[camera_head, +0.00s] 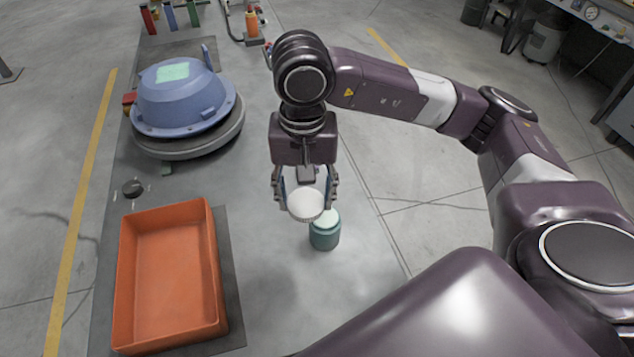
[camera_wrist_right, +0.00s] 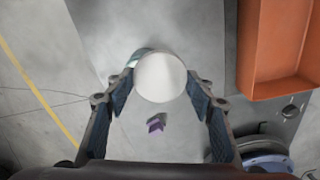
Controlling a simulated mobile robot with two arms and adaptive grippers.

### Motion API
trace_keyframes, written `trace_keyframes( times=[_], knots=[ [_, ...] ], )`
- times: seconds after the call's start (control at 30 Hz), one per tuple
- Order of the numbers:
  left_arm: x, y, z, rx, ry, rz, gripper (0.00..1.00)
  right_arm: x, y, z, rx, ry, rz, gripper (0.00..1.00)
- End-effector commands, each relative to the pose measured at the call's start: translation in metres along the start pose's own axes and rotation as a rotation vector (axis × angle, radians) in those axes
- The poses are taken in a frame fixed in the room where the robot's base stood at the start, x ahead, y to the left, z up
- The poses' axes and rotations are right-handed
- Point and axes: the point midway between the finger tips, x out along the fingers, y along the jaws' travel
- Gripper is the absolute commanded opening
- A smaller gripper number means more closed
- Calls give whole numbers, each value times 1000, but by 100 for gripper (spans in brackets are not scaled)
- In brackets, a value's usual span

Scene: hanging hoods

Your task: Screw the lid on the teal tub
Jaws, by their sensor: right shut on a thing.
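The teal tub (camera_head: 325,235) stands upright on the grey table, with a pale top showing. My right gripper (camera_head: 306,196) is shut on a round white lid (camera_head: 306,204) and holds it above the tub, slightly to its left and apart from it as far as I can tell. In the right wrist view the lid (camera_wrist_right: 160,77) sits between the two fingers. It hides most of the tub (camera_wrist_right: 138,57), whose teal edge shows at its upper left. My left gripper is not in view.
An orange tray (camera_head: 122,290) lies at the front left of the table. A blue domed hood (camera_head: 185,100) rests on a grey round base behind it. A small dark knob (camera_head: 132,188) lies between them. Several coloured items stand at the far end.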

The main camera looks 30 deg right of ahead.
Motion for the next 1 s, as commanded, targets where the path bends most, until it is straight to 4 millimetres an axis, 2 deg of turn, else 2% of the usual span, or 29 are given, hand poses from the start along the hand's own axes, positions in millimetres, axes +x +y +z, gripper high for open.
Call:
trace_keyframes(
  times=[0.1,0.3,0.43,0.7,0.77,1.0],
  knots=[
    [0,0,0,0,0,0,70,2,4,15,-216,-6,2,37],
    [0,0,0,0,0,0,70,4,9,30,-455,-14,4,37],
    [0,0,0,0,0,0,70,5,10,34,-519,-17,4,37],
    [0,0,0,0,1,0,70,5,10,35,-530,-17,4,37],
    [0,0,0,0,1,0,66,5,10,35,-529,-17,4,37],
    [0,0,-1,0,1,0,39,5,10,35,-528,-17,4,37]
  ],
)
